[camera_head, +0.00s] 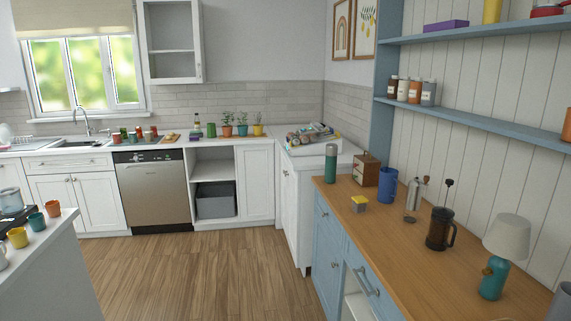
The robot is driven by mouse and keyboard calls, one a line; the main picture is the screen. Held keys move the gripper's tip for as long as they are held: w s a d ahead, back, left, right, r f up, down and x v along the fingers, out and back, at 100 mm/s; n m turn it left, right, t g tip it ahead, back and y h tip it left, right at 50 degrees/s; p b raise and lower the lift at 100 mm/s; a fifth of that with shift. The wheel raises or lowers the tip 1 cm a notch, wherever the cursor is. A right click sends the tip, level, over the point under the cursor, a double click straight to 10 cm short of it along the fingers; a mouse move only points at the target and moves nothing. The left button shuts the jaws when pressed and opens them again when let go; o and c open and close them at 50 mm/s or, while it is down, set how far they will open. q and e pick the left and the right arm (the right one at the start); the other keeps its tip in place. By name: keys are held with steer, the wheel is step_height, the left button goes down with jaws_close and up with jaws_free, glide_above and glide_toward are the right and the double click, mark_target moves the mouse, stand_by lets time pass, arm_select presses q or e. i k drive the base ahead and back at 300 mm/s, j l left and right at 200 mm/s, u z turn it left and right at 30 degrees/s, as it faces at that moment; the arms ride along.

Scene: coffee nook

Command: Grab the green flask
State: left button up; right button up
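The green flask (331,165) stands upright at the far left corner of the wooden countertop (395,250). It has a green body and a greyish upper part. Nothing stands in front of it, and its whole front shows. Neither my left nor my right gripper is in view.
A metal grinder (414,196), a French press (439,228) and a lamp (505,240) stand nearer. The wooden floor (190,270) is open.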

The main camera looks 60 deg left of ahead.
mark_target(331, 149)
steer(key=u, duration=1.65)
steer(key=i+j+u, duration=0.4)
steer(key=i, duration=0.3)
steer(key=i+u, duration=0.35)
steer(key=i, duration=0.35)
steer(key=i+j+z, duration=0.1)
steer(key=i, duration=0.7)
steer(key=i+j, duration=0.15)
steer(key=i, duration=0.65)
steer(key=i+z, duration=0.3)
steer(key=z, duration=0.15)
steer(key=i+j+z, duration=0.2)
steer(key=z, duration=0.25)
steer(key=i+j+z, duration=0.25)
steer(key=z, duration=0.2)
steer(key=i+j+z, duration=0.25)
steer(key=z, duration=0.25)
steer(key=j, duration=0.1)
